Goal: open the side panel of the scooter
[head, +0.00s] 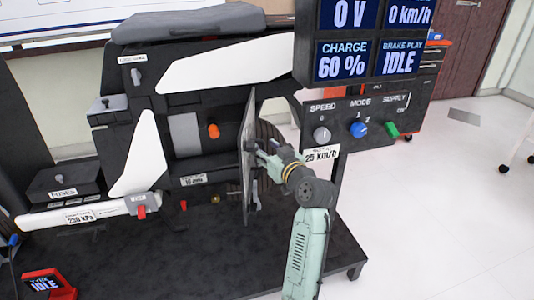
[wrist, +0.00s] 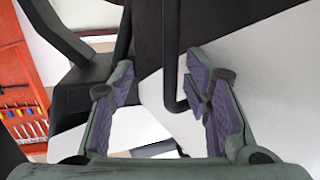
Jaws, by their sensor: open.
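The scooter's side panel (head: 248,150) is a thin dark plate. In the head view it stands swung out from the body, almost edge-on. The bay left of it is uncovered, showing a grey block (head: 186,134) and an orange knob (head: 213,131). My gripper (head: 262,163) is at the panel's right side, partly hidden behind the wrist. In the wrist view my gripper (wrist: 162,85) is open. A thin black bent bar (wrist: 171,60), which looks like the panel's handle, runs between the fingers, nearer the right one. I cannot tell whether it touches.
The display (head: 370,42) and control board (head: 362,124) with knobs stand just right of and above my arm. The dark base platform (head: 120,265) lies below. Open floor is at the right.

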